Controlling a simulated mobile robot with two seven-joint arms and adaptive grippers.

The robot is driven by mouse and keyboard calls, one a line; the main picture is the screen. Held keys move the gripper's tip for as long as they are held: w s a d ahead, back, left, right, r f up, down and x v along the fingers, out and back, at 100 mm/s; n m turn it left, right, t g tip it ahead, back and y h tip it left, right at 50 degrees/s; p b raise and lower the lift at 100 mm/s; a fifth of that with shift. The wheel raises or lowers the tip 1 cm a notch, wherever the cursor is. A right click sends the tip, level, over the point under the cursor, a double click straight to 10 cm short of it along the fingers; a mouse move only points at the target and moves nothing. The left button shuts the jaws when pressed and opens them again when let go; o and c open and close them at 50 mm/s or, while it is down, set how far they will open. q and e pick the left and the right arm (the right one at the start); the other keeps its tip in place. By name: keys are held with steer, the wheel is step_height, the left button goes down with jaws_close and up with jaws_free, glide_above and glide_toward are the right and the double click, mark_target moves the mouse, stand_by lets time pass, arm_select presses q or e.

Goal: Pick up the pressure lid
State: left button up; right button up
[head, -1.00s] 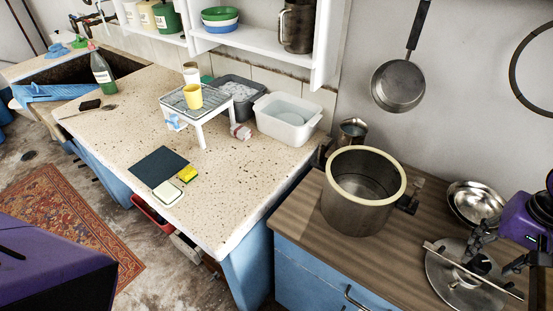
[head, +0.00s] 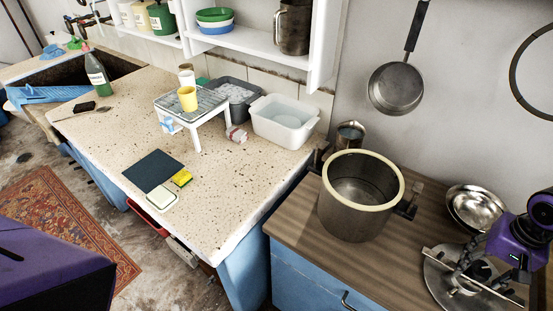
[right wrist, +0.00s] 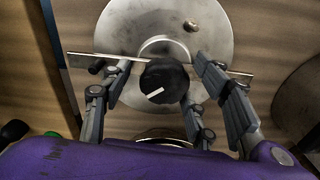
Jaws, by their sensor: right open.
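The pressure lid (head: 437,293) is a flat round metal disc with a long flat bar across it and a dark knob at its centre. It lies on the wooden counter in the lower right of the head view. In the right wrist view the lid (right wrist: 220,35) shows its disc, bar and black knob. My right gripper (head: 470,274) is over the lid. In the right wrist view its open fingers (right wrist: 160,76) stand on either side of the knob; I cannot tell whether they touch it. My left gripper is out of view.
A deep metal pot (head: 347,218) with a cream rim stands left of the lid. Stacked metal bowls (head: 474,207) sit just behind it. A pan (head: 396,89) hangs on the wall. A white tub (head: 283,124) and a small rack (head: 192,105) stand on the speckled counter.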

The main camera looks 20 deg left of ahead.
jaws_close()
steer(key=shift+r, duration=0.15)
stand_by(0.4)
